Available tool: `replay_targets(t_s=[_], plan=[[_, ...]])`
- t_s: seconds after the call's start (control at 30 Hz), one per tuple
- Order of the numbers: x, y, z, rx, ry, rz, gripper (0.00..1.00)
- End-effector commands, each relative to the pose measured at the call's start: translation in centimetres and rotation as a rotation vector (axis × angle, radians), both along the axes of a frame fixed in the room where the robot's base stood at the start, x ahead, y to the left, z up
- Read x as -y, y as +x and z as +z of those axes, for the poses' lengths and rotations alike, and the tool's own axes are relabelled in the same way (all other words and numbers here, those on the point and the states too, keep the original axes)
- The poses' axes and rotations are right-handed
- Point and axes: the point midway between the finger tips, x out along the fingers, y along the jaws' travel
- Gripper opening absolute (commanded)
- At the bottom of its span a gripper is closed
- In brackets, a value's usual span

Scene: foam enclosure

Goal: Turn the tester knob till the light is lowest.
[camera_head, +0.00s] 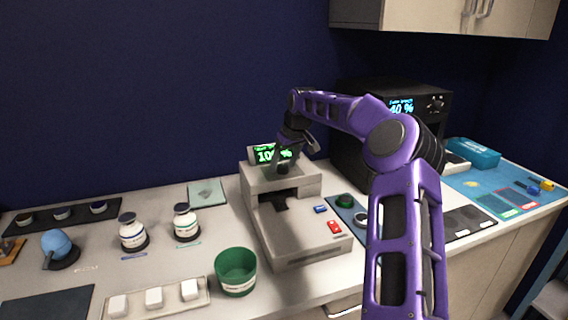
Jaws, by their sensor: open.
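A grey benchtop device (300,235), which looks like the tester, stands mid-counter with a dark slot in its front. Its green-lit display (262,154) shows a percentage starting with 10; my arm covers part of the figure. A small dark piece (282,169) sits on the device's top under my gripper; I cannot tell whether it is the knob. My gripper (297,150) is open, just above the device's top, in front of the display. I cannot tell whether it touches anything. A black machine (350,125) at the back right has a blue display reading 40 % and small knobs.
A green cup (236,272), two white bottles (133,233) and a tray of white blocks (154,298) stand left of the device. My purple arm covers the counter's right middle.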

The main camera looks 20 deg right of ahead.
Motion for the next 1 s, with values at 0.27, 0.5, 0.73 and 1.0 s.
replay_targets(t_s=[0.27, 0.5, 0.73, 1.0], plan=[[0.01, -0.01, 0.04, 0.0, 0.0, 0.0, 0.42], [0.02, -0.02, 0.04, 0.0, 0.0, 0.0, 0.0], [-0.01, -0.05, 0.05, -0.001, -0.001, -0.011, 0.0], [-0.11, -0.05, 0.13, 0.001, -0.005, -0.121, 0.0]])
